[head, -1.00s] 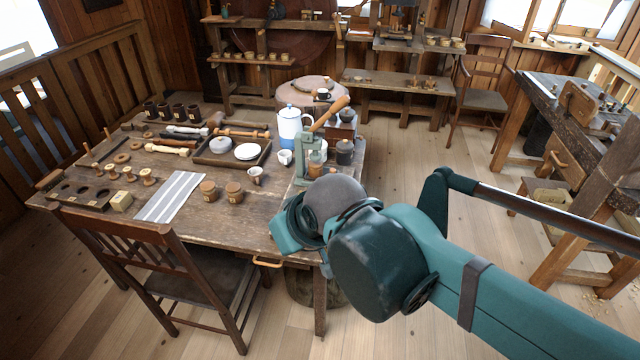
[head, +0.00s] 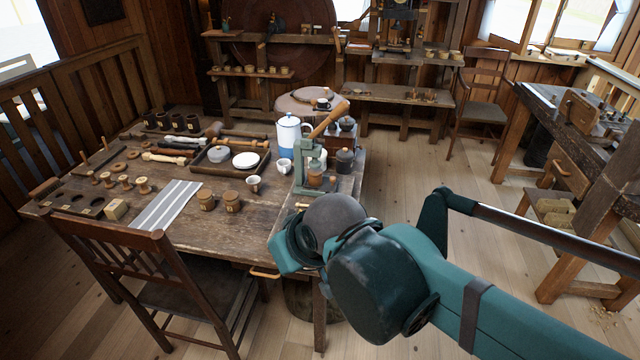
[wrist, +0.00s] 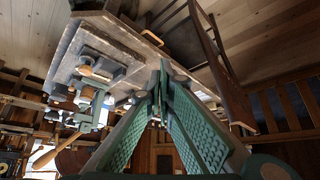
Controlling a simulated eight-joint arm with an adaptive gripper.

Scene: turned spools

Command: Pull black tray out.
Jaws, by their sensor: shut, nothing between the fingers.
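A dark, low-rimmed tray (head: 214,174) lies flat on the wooden table (head: 195,235). A grey round piece (head: 218,154) and a white dish (head: 245,160) are in it. I take it for the black tray. My gripper (wrist: 162,66) is shut and empty in the wrist view, its green ribbed fingers meeting at the tips. In the head view the teal gripper end (head: 286,256) is at the table's front right edge, right of and nearer than the tray, and apart from it. My wrist hides the fingertips there.
A white-and-blue pot (head: 288,135), cups and two wooden jars (head: 231,202) stand around the tray. A chair (head: 150,265) is at the table's front.

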